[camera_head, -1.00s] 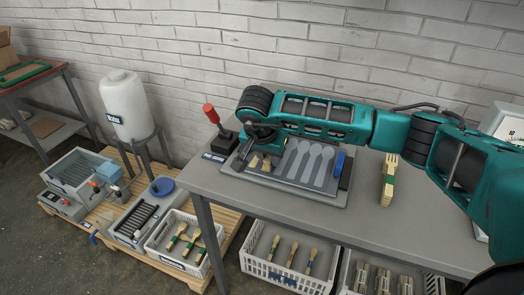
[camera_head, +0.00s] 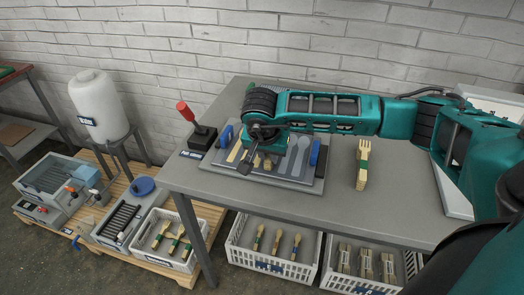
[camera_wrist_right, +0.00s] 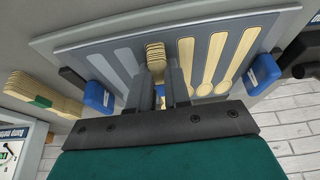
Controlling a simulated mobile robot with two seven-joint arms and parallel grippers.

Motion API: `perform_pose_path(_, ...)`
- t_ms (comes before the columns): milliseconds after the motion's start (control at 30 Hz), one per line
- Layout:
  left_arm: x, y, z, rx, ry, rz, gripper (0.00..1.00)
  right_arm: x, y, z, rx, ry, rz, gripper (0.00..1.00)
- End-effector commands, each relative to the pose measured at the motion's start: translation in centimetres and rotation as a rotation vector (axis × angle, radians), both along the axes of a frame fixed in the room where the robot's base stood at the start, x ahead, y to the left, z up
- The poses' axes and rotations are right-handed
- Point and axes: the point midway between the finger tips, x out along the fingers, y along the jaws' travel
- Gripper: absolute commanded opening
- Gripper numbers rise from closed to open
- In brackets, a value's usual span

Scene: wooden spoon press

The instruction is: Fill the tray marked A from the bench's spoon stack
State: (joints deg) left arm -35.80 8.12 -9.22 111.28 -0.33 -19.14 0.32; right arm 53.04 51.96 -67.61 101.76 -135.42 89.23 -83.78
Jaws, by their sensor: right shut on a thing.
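A flat grey tray (camera_head: 215,162) with spoon-shaped slots lies on the bench; I cannot read an A on it. In the right wrist view, several wooden spoons (camera_wrist_right: 216,62) lie in the slots to the right, and pale empty slots (camera_wrist_right: 105,72) show to the left. My right gripper (camera_head: 255,158) is over the tray, shut on a stack of wooden spoons (camera_wrist_right: 155,55). The stack's rounded ends stick out past the fingers; its lower part is hidden. Whether it touches the tray, I cannot tell. My left gripper is not in view.
Blue clamps (camera_wrist_right: 262,72) flank the tray. A red-handled lever (camera_head: 186,112) stands at the bench's left. White baskets (camera_head: 232,250) are below.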

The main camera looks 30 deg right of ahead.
Motion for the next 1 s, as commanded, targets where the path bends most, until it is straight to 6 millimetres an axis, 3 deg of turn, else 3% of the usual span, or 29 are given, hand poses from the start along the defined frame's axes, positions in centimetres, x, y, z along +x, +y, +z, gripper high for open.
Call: perform_pose_path(1000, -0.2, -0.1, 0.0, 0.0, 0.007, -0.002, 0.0, -4.6, -4.0, 0.0, 0.0, 0.0, -0.001, 0.0)
